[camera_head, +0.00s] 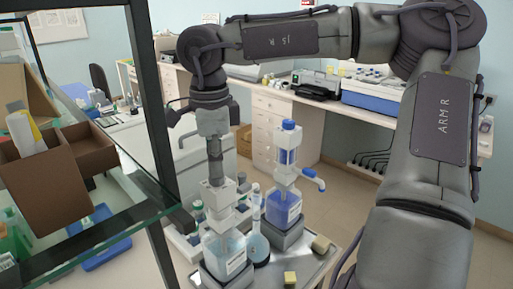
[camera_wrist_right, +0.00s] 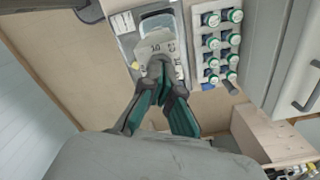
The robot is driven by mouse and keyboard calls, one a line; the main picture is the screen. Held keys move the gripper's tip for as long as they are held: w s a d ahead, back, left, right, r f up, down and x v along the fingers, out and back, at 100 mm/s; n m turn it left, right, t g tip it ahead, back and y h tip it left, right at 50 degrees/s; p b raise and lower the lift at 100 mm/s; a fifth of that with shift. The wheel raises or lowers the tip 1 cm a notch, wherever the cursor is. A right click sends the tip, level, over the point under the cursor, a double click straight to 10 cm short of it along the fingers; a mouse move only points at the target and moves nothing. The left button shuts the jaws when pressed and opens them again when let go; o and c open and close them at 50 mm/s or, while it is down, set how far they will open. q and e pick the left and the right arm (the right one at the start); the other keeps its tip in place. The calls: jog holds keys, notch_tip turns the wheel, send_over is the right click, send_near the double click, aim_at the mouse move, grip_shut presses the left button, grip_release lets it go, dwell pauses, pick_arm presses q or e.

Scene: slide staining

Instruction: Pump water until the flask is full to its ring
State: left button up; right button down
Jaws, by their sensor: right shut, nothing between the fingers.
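The water bottle (camera_head: 225,252) with pale liquid and a white pump head (camera_head: 220,195) stands at the front of a tray. My right gripper (camera_head: 216,178) is shut and empty, pointing down at the top of the pump head. In the right wrist view, its closed fingertips (camera_wrist_right: 160,68) are over the white pump head (camera_wrist_right: 158,43); whether they touch cannot be told. The narrow-necked flask (camera_head: 258,248) stands just right of the bottle, with bluish liquid in its bulb. Its ring and exact level are too small to tell. My left gripper is out of view.
A second pump bottle with blue liquid (camera_head: 284,208) and a blue spout stands behind the flask. A vial rack (camera_wrist_right: 221,48) is beside the bottle. A glass shelf (camera_head: 112,222) with a dark post borders the left.

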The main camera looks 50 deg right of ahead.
jog(key=shift+r+p, duration=2.4)
jog(key=shift+r, duration=0.6)
jog(key=shift+f, duration=0.2)
jog(key=shift+f+b, duration=2.35)
jog(key=shift+f, duration=0.5)
jog(key=shift+r+p, duration=2.25)
jog(key=shift+r, duration=0.75)
notch_tip(320, 180, up, 5)
jog(key=p, duration=0.4)
